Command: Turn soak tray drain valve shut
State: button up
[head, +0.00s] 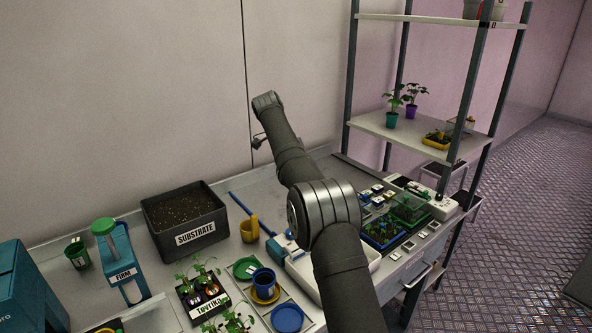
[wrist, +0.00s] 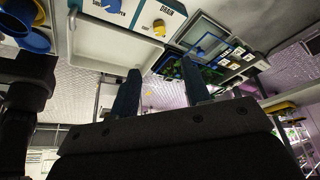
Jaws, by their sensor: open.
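In the wrist view the white soak tray (wrist: 88,52) is at the upper left. Next to it, at the top edge, is a blue-and-white panel (wrist: 140,14) with lettering that includes "DRAIN". A yellow knob (wrist: 159,27) sits by that lettering. The valve's setting cannot be told. My gripper (wrist: 161,82) is open and empty, its two dark blue fingers apart from the tray and knob. In the head view the tray (head: 374,263) is partly hidden behind my arm, with a blue-and-white block (head: 284,246) at its left end.
A substrate bin (head: 207,234), a yellow cup (head: 249,229) and a blue rod (head: 240,203) are left of the arm. Green seedling trays (head: 380,233) lie to the right. A metal shelf (head: 378,128) with potted plants stands behind. The table's back middle is fairly clear.

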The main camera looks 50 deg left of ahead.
jog(key=shift+s+a+r, duration=0.15)
jog(key=shift+s+r, duration=0.05)
jog(key=shift+r, duration=0.35)
dwell(0.4)
jog(key=x, duration=1.7)
jog(key=shift+f, duration=0.25)
jog(key=shift+a+r, duration=0.1)
